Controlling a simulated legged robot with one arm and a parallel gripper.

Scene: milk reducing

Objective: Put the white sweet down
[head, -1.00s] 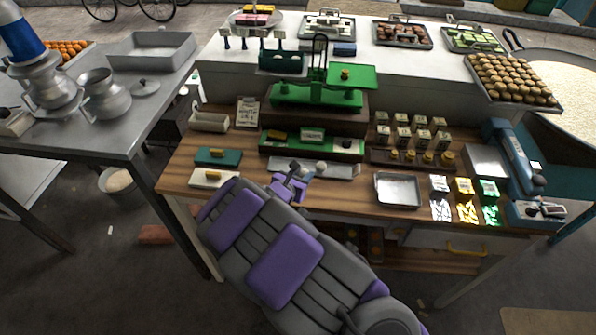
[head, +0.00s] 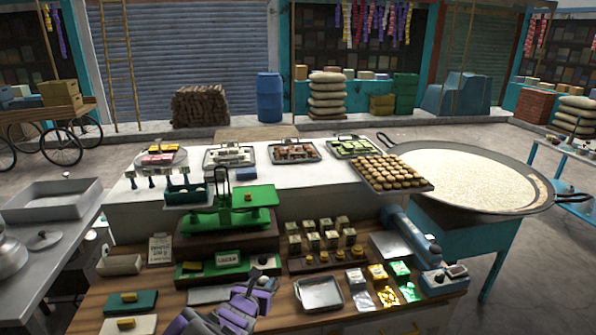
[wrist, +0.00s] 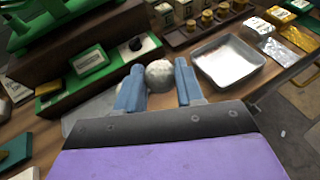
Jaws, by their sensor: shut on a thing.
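The white sweet (wrist: 159,74) is a pale round ball between the two blue fingers of my gripper (wrist: 159,84) in the wrist view. My gripper is shut on it. In the head view my gripper (head: 260,282) is over the front of the wooden counter, at the right end of a flat grey tray (head: 208,295). How high the sweet is above the counter is unclear.
A green labelled box (head: 227,264) and a green balance scale (head: 230,213) stand behind my gripper. Small weights (head: 325,261) and coloured foil packets (head: 378,284) are to the right. Trays of sweets (head: 296,152) fill the white back shelf.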

